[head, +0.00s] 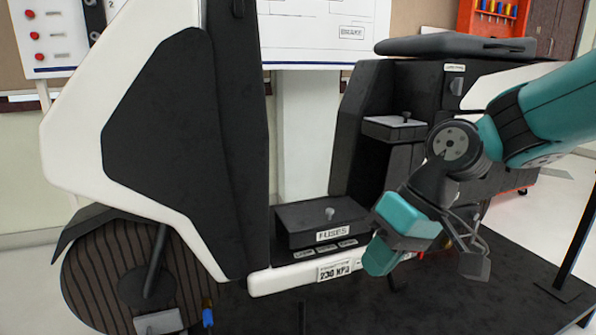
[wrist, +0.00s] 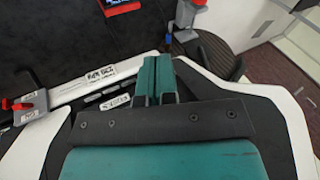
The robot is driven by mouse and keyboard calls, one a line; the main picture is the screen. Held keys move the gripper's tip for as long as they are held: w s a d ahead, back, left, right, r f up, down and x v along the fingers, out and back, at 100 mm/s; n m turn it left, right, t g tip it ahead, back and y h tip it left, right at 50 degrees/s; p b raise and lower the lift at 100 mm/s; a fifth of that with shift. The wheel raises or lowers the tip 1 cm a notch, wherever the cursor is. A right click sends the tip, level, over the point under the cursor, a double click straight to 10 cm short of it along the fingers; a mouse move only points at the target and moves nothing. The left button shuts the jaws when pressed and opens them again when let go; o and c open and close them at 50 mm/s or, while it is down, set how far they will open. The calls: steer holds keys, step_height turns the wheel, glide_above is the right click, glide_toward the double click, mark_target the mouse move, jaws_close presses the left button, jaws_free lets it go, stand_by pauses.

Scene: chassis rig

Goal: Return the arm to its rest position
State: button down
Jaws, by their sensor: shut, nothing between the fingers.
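My arm (head: 555,110) reaches in from the right in the head view, bent at a dark wrist joint. My teal gripper (head: 378,258) points down and to the left, in front of the chassis rig's low white sill (head: 290,279). In the wrist view, the two teal fingers of my gripper (wrist: 158,64) lie side by side, shut and empty. The black box marked FUSES (head: 297,237) sits with its knobbed lid on, left of my gripper. I cannot tell from these views whether the fingertips touch the rig.
A tall white and black panel (head: 160,130) stands at the left above a brown wheel (head: 110,270). A dark seat (head: 450,46) tops the unit behind my gripper. A dark post (head: 579,245) rises at the right. Open floor (head: 535,205) shows behind it.

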steer(key=s+d+r+h+p, duration=0.1)
steer(key=s+d+r+p, duration=0.1)
steer(key=s, duration=0.6)
steer(key=s+d+r+h+p, duration=0.1)
steer(key=s+d+r, duration=0.15)
steer(key=s, duration=0.45)
step_height(320, 180, up, 38)
steer(key=p, duration=3.8)
steer(key=shift+a+f+n, duration=0.15)
steer(key=shift+a+n, duration=0.25)
steer(key=c, duration=1.8)
jaws_free()
